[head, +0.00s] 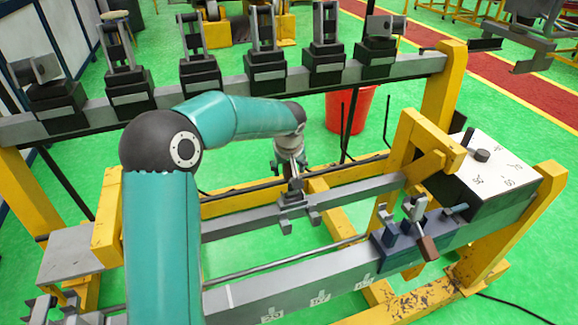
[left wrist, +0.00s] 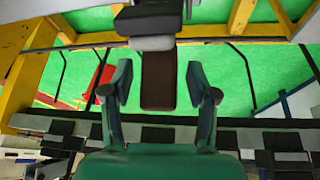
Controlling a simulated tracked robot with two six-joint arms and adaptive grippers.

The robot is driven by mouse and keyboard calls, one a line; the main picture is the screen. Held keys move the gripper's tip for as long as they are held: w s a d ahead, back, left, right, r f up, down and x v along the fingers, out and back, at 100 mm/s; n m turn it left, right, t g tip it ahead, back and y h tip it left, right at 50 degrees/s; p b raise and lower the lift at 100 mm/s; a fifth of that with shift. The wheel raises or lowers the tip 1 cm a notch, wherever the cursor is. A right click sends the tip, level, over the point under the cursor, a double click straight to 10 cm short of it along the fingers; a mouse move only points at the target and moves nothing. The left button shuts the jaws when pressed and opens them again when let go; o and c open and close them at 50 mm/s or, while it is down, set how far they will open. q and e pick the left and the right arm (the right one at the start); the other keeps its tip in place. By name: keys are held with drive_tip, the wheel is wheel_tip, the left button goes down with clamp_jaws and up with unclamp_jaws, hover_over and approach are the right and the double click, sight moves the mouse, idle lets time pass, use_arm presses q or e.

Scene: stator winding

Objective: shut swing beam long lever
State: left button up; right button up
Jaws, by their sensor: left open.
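The swing beam (head: 350,192) is a long grey bar crossing the middle of the yellow frame in the head view. A grey clamp bracket (head: 294,203) sits on it. My left gripper (head: 290,165) hangs just above this bracket, at the end of my teal arm. In the left wrist view a brown lever handle (left wrist: 158,80) extends from a grey bracket (left wrist: 150,20) into the space between the fingers of my left gripper (left wrist: 161,88). The fingers are open, with a gap on each side of the handle. In the head view the handle is largely hidden by my gripper.
A blue-grey clamp (head: 400,240) with a brown handle (head: 428,248) stands on the front rail (head: 300,292). A white-topped box (head: 490,165) is at right. A rear rail (head: 225,92) carries several black fixtures. A red bucket (head: 349,110) stands behind the beam.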

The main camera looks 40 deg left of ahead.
use_arm(q)
clamp_jaws()
idle(0.3)
use_arm(e)
drive_tip(key=shift+f, duration=0.15)
